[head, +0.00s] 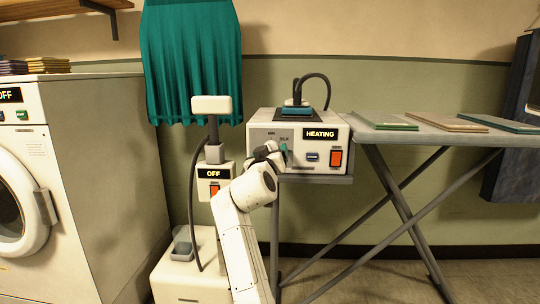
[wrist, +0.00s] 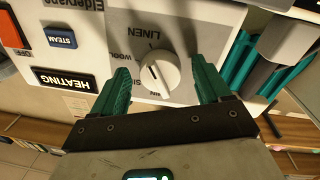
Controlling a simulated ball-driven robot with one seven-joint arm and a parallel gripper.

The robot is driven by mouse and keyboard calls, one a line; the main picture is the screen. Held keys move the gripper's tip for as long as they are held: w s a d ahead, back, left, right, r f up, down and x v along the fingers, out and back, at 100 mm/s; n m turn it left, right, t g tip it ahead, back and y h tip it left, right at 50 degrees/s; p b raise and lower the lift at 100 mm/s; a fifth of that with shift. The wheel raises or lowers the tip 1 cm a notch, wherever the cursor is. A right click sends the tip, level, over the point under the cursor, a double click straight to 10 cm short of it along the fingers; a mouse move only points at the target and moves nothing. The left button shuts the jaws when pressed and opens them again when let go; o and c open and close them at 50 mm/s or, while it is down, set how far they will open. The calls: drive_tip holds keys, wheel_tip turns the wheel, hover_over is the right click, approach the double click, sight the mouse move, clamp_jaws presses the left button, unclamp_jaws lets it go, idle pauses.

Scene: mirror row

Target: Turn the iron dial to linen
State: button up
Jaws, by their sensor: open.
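The iron dial (wrist: 159,73) is a round white knob with a short dark mark, on the pale front panel of the iron station (head: 340,158). Lettering beside it reads LINEN, with wool and silk partly showing. The dark mark is on the knob's left part in the wrist view; I cannot tell exactly which word it points at. My gripper (wrist: 161,65) is open, one green finger on each side of the dial, with visible gaps. In the head view my gripper (head: 284,152) is at the panel's left part and hides the dial.
The panel has a HEATING display (head: 320,133), a red switch (head: 336,158) and a blue STEAM button (wrist: 60,37). The iron (head: 297,106) rests on top. An ironing board (head: 425,137) with folded cloths extends right. A box marked OFF (head: 214,173) stands left.

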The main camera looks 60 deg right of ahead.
drive_tip(key=p+v, duration=0.3)
drive_tip(key=v, duration=0.7)
drive_tip(key=shift+a, duration=0.4)
drive_tip(key=shift+s+f, duration=0.1)
drive_tip(key=s+a+f+n+y, duration=0.25)
drive_tip(key=a+f, duration=0.25)
drive_tip(key=f, duration=0.5)
drive_tip(key=s+a+f+n+y, duration=0.2)
drive_tip(key=a+f+y, duration=0.25)
drive_tip(key=f, duration=0.45)
drive_tip(key=s+a+f+n+y, duration=0.25)
drive_tip(key=a+f, duration=0.25)
drive_tip(key=f, duration=0.5)
drive_tip(key=s+a+f+n+g+y, duration=0.3)
drive_tip(key=s+a+f+g+y, duration=0.35)
drive_tip(key=s+a+f, duration=0.7)
wheel_tip(320, 180, up, 36)
drive_tip(key=s+a+t+y+p, duration=0.1)
drive_tip(key=t+p, duration=0.1)
drive_tip(key=p, duration=3.2)
drive_tip(key=shift+a+r, duration=0.2)
drive_tip(key=shift+a, duration=0.15)
